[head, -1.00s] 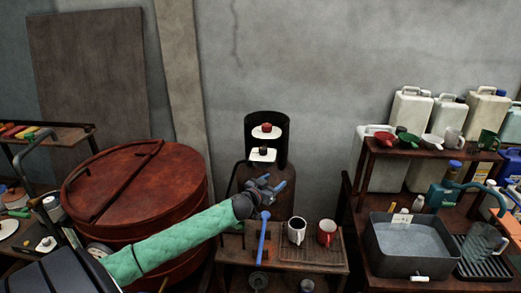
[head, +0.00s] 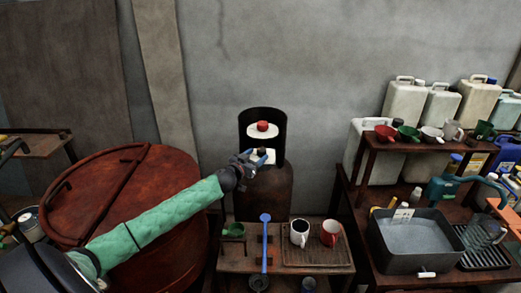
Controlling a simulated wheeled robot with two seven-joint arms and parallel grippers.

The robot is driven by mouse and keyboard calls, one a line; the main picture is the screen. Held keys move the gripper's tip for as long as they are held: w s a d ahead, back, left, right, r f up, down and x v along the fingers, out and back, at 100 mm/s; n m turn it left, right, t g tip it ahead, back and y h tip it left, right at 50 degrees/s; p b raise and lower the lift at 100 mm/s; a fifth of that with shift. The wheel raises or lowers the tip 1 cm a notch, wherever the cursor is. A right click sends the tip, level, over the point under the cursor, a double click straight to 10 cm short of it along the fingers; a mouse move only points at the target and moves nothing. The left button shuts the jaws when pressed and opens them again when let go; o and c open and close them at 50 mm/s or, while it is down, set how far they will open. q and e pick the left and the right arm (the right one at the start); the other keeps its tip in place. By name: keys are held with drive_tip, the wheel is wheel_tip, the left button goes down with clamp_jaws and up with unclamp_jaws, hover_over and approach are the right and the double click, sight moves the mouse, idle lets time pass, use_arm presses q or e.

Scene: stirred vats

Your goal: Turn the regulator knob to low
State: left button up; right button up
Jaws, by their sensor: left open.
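A dark brown cylinder (head: 263,193) stands against the wall behind a small bench, with a black open collar around its top. Inside the collar, a red knob (head: 263,126) sits on a round white plate. Below it, a dark knob (head: 261,151) sits in front of a white plate, partly hidden by my left gripper. Which one is the regulator knob I cannot tell for sure. My left gripper (head: 254,160) is open at the lower knob; whether it touches the knob is unclear. My right gripper is not in view.
A large rusty red lidded vat (head: 90,195) stands at left under my arm. The bench below holds a blue ladle (head: 265,240), a white mug (head: 300,232), a red mug (head: 330,232) and a green cup (head: 234,231). A grey basin (head: 415,263) stands at right.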

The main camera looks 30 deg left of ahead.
sight(259, 154)
use_arm(q)
drive_tip(key=w, duration=0.1)
drive_tip(key=w+p, duration=0.1)
drive_tip(key=shift+w+d+r, duration=0.25)
drive_tip(key=shift+w, duration=0.05)
drive_tip(key=shift+w+f, duration=0.2)
drive_tip(key=shift+w, duration=0.25)
drive_tip(key=shift+c, duration=0.5)
drive_tip(key=c, duration=0.9)
